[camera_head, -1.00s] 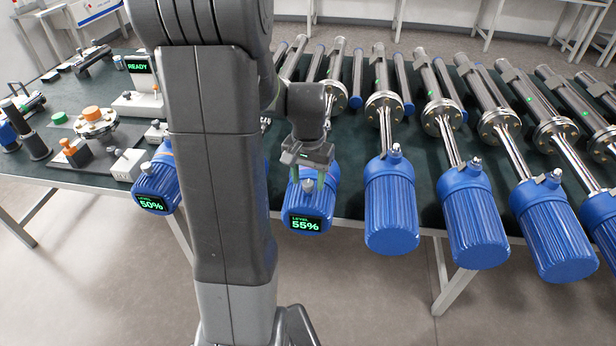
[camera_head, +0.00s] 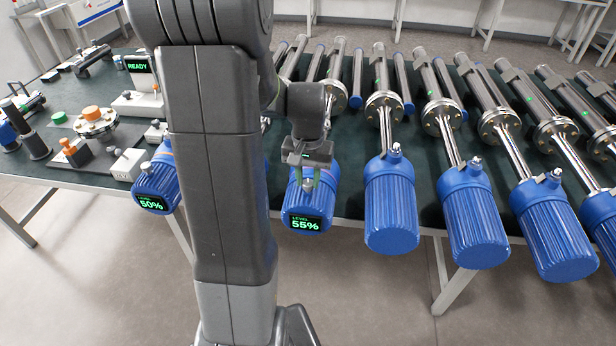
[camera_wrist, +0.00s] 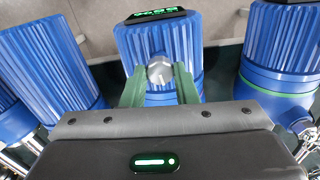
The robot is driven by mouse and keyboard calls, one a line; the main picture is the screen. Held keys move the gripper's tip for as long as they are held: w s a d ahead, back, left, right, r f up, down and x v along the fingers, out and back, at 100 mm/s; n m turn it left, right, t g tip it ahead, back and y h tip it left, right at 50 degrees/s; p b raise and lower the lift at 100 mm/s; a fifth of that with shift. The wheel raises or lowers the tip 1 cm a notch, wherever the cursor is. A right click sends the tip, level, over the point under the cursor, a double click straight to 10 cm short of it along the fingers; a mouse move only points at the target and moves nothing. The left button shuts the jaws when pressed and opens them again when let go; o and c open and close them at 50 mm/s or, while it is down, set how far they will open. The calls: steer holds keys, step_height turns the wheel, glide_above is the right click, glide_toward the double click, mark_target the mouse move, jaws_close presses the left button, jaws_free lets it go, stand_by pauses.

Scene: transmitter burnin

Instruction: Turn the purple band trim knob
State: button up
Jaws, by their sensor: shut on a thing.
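My gripper (camera_head: 308,181) is over a blue ribbed transmitter housing (camera_head: 310,204) near the table's front edge. Its display (camera_head: 305,223) reads 55%. In the wrist view, my green fingers (camera_wrist: 159,82) are shut on a round silver knob (camera_wrist: 160,70) on top of this housing (camera_wrist: 185,45), one finger on each side. I cannot make out a purple band on it; the fingers and gripper body hide part of the housing.
A neighbouring housing (camera_head: 152,187) at left reads 50%; the wrist view shows a green band (camera_wrist: 270,80) on a neighbour. Several blue housings (camera_head: 391,205) line the right side, overhanging the table edge. A READY display (camera_head: 138,65) stands at the back left.

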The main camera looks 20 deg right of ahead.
mark_target(308, 183)
steer(key=shift+n, duration=2)
steer(key=o, duration=1)
step_height(308, 183, up, 14)
steer(key=shift+f, duration=0.1)
step_height(308, 183, down, 14)
steer(key=shift+r, duration=0.1)
